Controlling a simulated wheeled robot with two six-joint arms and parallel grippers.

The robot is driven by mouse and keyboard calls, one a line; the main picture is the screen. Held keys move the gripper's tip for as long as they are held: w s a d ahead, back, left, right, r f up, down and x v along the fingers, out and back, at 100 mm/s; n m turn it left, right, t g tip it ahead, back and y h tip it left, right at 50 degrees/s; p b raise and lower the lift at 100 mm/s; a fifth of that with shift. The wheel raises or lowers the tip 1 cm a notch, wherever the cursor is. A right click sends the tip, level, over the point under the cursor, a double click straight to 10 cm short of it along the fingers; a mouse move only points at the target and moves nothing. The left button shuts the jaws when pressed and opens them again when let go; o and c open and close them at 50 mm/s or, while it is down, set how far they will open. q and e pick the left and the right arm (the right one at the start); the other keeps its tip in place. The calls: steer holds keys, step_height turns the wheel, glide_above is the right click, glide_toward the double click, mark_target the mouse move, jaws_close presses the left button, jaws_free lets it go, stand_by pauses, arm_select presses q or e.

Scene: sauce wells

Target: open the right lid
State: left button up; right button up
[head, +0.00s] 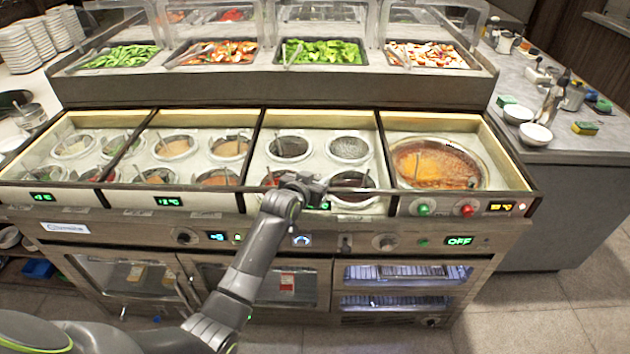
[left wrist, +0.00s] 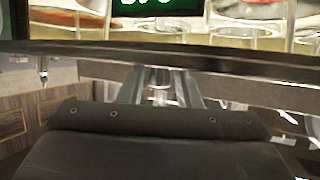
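The sauce counter has several bays under dark-framed panels that look like clear lids. The rightmost framed panel (head: 498,160) lies flat over a large round pot of orange-brown soup (head: 437,165). The framed panel (head: 382,160) left of it lies over several round sauce wells (head: 349,148). My left gripper (head: 318,190) is at the front edge of this second bay from the right, over its front rail. In the left wrist view the fingers (left wrist: 163,84) are close to the dark rail (left wrist: 200,62); their gap and any contact are unclear. My right gripper is not in view.
A raised shelf holds vegetable trays (head: 322,52) under clear guards behind the wells. Knobs (head: 386,242) and displays (head: 459,241) line the counter front. A side counter (head: 560,140) with bowls stands at the right. The floor (head: 540,310) at front right is clear.

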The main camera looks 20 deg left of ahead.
mark_target(316, 165)
arm_select(q)
steer(key=shift+c, duration=0.2)
jaws_close()
steer(key=w+b, duration=0.1)
steer(key=w, duration=0.1)
steer(key=w+a+b, duration=0.1)
steer(key=w+b, duration=0.1)
steer(key=w, duration=0.1)
steer(key=w+a+b, duration=0.1)
steer(key=w+b, duration=0.1)
steer(key=w, duration=0.1)
steer(key=shift+w+a+f, duration=0.15)
steer(key=shift+w+a, duration=0.05)
steer(key=shift+w+a+r, duration=0.15)
steer(key=shift+w+r, duration=0.05)
steer(key=shift+w, duration=0.2)
steer(key=shift+o, duration=0.2)
jaws_free()
